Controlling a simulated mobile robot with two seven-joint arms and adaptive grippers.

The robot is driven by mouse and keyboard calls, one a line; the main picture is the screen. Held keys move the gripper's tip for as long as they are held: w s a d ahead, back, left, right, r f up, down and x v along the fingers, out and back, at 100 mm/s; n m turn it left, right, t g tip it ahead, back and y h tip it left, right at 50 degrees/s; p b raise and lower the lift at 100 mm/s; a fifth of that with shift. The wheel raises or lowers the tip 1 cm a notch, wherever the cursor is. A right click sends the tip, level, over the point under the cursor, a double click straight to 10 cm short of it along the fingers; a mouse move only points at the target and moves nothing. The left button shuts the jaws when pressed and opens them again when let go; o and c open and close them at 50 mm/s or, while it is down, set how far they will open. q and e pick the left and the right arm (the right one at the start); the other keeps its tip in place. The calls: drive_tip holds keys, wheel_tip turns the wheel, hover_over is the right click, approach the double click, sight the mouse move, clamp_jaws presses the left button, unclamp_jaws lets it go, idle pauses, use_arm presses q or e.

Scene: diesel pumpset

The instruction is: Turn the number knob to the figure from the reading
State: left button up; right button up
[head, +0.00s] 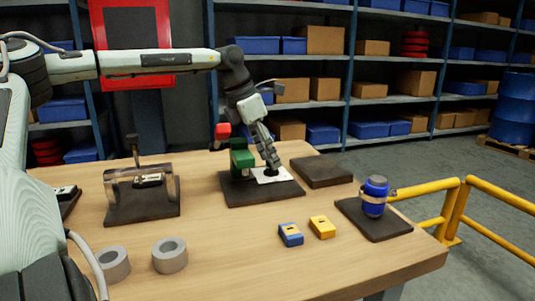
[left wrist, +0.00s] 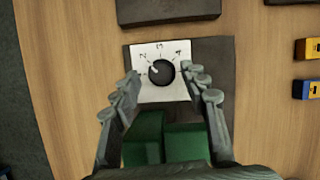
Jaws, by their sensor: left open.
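The card (head: 270,175) lies on a dark base plate (head: 235,196) beside a green block (head: 241,158). My left gripper (head: 272,164) points down over the card. In the left wrist view my left gripper (left wrist: 167,88) is open, its fingers apart on either side of the card's lower part, with nothing between them that I can see held. My right gripper is not in view.
A clear-covered device (head: 142,190) stands at left on the wooden table. Two grey rings (head: 170,256) lie in front. A blue box (head: 290,235), a yellow box (head: 322,227) and a blue jar (head: 375,196) on a dark plate are at right. Yellow rails (head: 452,210) stand beyond.

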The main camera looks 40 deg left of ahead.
use_arm(q)
drive_tip(key=v, duration=1.2)
idle(0.3)
